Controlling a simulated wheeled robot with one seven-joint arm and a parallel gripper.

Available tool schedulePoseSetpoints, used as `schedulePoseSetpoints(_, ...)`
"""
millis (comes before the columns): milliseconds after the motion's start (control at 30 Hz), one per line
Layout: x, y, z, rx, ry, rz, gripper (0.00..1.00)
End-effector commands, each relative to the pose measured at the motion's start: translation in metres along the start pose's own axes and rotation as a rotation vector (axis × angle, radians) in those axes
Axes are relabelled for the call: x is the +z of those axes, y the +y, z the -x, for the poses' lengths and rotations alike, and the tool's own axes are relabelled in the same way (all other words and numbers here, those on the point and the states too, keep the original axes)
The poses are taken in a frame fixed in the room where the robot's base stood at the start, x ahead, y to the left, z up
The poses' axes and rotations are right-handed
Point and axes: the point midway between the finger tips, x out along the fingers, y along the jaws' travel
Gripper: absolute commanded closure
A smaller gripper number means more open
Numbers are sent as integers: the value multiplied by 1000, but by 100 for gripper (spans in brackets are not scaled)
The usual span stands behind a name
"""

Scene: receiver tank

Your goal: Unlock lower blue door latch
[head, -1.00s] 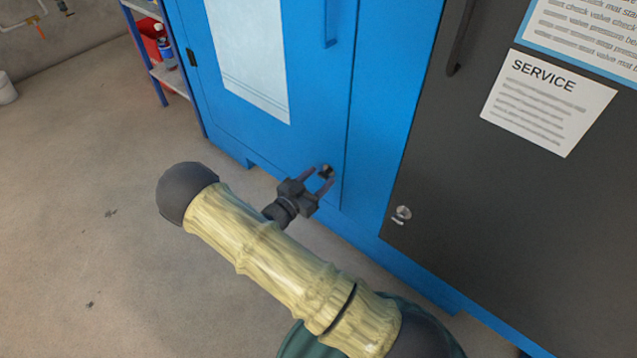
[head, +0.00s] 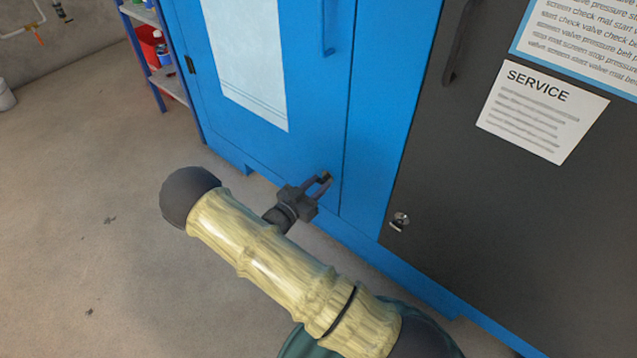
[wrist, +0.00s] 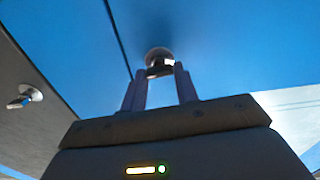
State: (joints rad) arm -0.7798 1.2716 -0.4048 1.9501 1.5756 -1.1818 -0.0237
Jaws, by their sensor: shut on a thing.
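The blue door (head: 300,100) is closed, with its lower latch near the bottom right corner. The latch (wrist: 158,55) shows in the wrist view as a round silver base with a small dark part at the fingertips. My gripper (head: 324,180) is shut on the latch, its two fingers on either side of the small part. The wrist view shows the fingertips (wrist: 160,72) against the latch. In the head view the fingers mostly hide the latch, so its turn angle cannot be told.
A dark grey door with a SERVICE sheet (head: 541,112) stands to the right, with its own silver latch (head: 400,221). A blue door handle (head: 328,30) is above. A shelf with a red bin (head: 151,45) stands at the back left. The floor (head: 90,210) at left is clear.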

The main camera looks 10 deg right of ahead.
Motion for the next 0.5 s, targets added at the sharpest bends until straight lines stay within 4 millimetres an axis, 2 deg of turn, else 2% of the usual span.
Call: schedulePoseSetpoints(500, -5, -5, 2, -10, 3, 393, 93)
